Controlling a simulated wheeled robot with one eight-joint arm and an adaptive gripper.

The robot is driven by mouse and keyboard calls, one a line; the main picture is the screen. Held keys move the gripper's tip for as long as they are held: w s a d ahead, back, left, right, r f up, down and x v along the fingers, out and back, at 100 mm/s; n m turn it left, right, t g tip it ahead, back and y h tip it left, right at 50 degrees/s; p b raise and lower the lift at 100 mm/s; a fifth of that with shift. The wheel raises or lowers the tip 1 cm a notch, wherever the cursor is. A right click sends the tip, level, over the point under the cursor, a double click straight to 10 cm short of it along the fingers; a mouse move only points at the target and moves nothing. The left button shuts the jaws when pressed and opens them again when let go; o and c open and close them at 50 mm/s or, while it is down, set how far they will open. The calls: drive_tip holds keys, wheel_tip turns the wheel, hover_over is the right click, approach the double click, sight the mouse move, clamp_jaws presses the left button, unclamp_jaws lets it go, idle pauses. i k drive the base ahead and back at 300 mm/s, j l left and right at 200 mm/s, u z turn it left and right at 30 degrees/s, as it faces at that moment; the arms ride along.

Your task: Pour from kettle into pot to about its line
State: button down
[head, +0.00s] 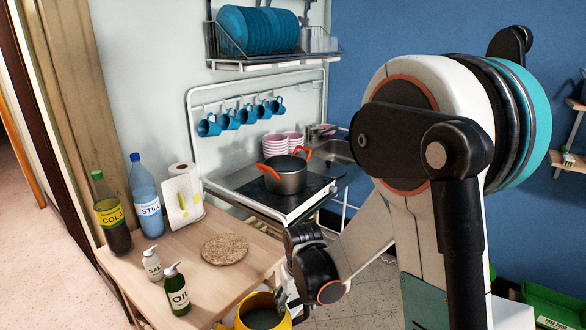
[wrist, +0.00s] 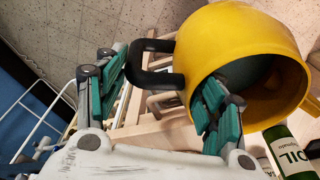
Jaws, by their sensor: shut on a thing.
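The dark pot (head: 286,181) with orange handles stands on the black hob at the back. Its inside and any line are not clear from here. The yellow kettle (head: 241,323) is at the bottom edge of the head view, partly cut off, mouth up, with a dark grey-green inside. In the wrist view the kettle (wrist: 235,38) shows its open mouth and black handle (wrist: 150,75). My gripper (wrist: 160,82) is shut on the kettle at its handle side, one finger overlapping the mouth; the exact contact is unclear. The kettle is well in front of the pot.
The wooden table (head: 184,262) holds a cola bottle (head: 112,222), a water bottle (head: 147,200), a paper roll (head: 183,195), a cork mat (head: 225,248), a salt bottle (head: 152,265) and an oil bottle (head: 177,290). Pink bowls (head: 276,145) stand behind the pot; blue mugs (head: 229,119) hang above.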

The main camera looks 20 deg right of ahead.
sight(284, 174)
drive_tip(key=i+l, duration=0.15)
drive_tip(key=l, duration=0.15)
drive_tip(key=i+l, duration=0.15)
drive_tip(key=l, duration=0.2)
drive_tip(key=i+l, duration=0.15)
drive_tip(key=l, duration=0.15)
drive_tip(key=i+l, duration=0.15)
drive_tip(key=l, duration=0.2)
